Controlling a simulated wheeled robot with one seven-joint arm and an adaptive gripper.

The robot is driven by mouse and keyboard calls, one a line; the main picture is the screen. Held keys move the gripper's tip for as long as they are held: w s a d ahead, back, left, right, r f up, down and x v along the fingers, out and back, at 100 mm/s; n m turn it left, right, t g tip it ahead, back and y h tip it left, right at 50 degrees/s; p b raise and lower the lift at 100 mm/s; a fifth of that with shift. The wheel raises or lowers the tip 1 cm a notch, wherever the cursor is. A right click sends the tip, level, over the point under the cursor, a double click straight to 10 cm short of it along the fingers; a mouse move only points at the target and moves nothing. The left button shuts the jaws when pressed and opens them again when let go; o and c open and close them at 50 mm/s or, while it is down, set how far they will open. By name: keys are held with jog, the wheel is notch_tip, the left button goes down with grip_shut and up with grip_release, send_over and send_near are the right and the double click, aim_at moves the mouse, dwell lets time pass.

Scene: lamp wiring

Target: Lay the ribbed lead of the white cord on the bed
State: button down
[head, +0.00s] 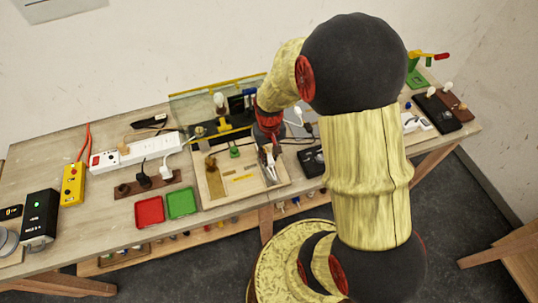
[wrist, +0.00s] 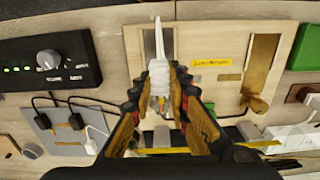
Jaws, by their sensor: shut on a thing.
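My gripper (wrist: 158,88) is shut on a white lead (wrist: 158,68), whose body between the fingers looks ribbed and whose thin tip points toward the top of the wrist view. In the head view my gripper (head: 268,156) is over the right part of a shallow wooden tray (head: 207,187). The tray, which may be the bed, also shows in the wrist view (wrist: 132,45), with a yellow label (wrist: 213,62) and a brownish plate beside it. I cannot tell whether the lead touches the tray floor. The rest of the white cord is mostly hidden by my gripper.
A red tray (head: 149,212) and a green tray (head: 182,203) lie left of the wooden tray. A white power strip (head: 130,155) is behind them. A black box with a knob (wrist: 50,62) and a grey plate with black plugs (wrist: 70,128) flank the tray in the wrist view.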

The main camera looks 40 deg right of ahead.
jog(key=shift+w, duration=0.25)
jog(key=shift+w+d+f, duration=0.1)
jog(key=shift+d+f, duration=0.1)
jog(key=shift+a+f+b, duration=0.15)
jog(key=shift+f+b, duration=0.3)
jog(key=shift+b, duration=0.1)
jog(key=shift+f+b, duration=1.3)
jog(key=shift+f, duration=0.55)
jog(key=shift+f+b, duration=0.4)
jog(key=shift+f, duration=0.4)
jog(key=shift+f+b, duration=0.35)
jog(key=shift+f, duration=0.25)
jog(key=shift+f, duration=0.15)
